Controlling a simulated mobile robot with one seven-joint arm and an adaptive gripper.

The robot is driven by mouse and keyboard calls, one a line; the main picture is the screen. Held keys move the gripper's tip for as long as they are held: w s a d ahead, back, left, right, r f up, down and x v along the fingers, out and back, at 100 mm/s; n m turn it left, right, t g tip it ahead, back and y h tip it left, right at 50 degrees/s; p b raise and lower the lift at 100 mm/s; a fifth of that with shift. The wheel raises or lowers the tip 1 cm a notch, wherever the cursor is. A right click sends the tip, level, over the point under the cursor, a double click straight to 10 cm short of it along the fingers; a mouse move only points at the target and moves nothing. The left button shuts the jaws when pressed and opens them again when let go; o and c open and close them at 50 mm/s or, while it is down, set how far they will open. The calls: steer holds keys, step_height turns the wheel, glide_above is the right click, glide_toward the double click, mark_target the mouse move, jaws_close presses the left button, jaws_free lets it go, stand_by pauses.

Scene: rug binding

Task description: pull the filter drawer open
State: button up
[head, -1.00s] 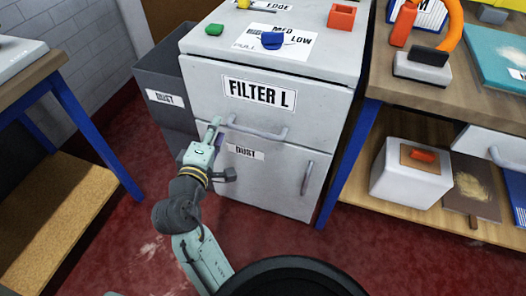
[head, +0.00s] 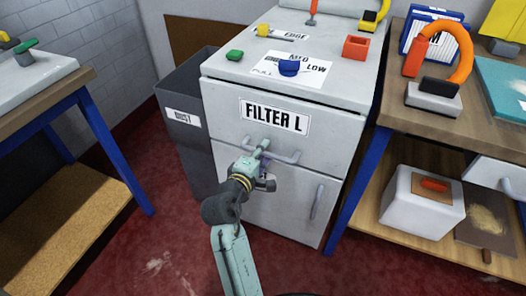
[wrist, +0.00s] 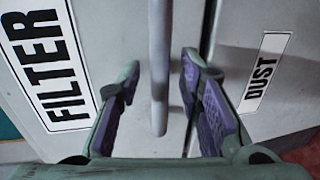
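The filter drawer (head: 228,120) is the upper front of a light grey cabinet and carries a "FILTER L" label (head: 274,117). It looks shut, with its front flush with the cabinet. Its handle (head: 286,159) is a grey horizontal bar below the label. My gripper (head: 264,147) is at the left part of this handle. In the wrist view the handle bar (wrist: 158,60) runs between the two purple-padded fingers of my gripper (wrist: 162,95). The fingers are open, with a visible gap on both sides of the bar.
A lower door with a vertical handle (head: 316,202) is below the drawer. A dark dust bin (head: 181,95) stands close at the left. Workbenches with blue legs flank the cabinet. Red floor in front looks clear. A blue knob (head: 289,68) is on the cabinet top.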

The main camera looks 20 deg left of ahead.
steer(key=shift+w, duration=0.15)
steer(key=shift+c, duration=0.3)
jaws_close()
stand_by(0.6)
